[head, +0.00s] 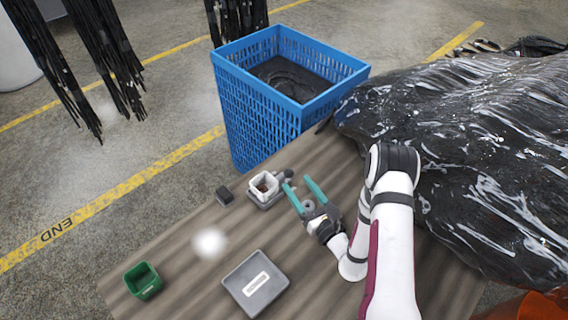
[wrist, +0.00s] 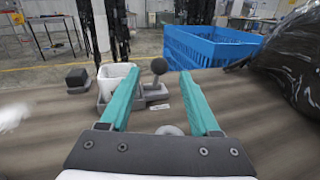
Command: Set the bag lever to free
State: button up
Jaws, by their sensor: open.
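The bag lever (wrist: 159,67) is a dark ball knob on a short post, standing upright on a grey base in the wrist view. Beside it on the left is a white bag-lined holder (wrist: 113,76), which also shows in the head view (head: 264,184). In the head view the lever (head: 284,176) is small and close to the fingertips, so its setting cannot be read. My gripper (head: 298,184) is open and empty, with teal fingers pointing toward the holder and lever. In the wrist view the knob appears between the fingertips (wrist: 159,71), beyond them; contact is not visible.
A small dark block (head: 224,196) sits left of the holder. A green bin (head: 143,281) and a grey labelled box (head: 256,283) are nearer on the table. A blue crate (head: 262,110) stands behind the table edge. Black plastic wrapping (head: 470,130) fills the right side.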

aim_at(288, 171)
jog(key=x, duration=0.8)
jog(key=shift+w+a, duration=0.2)
jog(key=shift+w, duration=0.1)
grip_shut()
dwell(0.9)
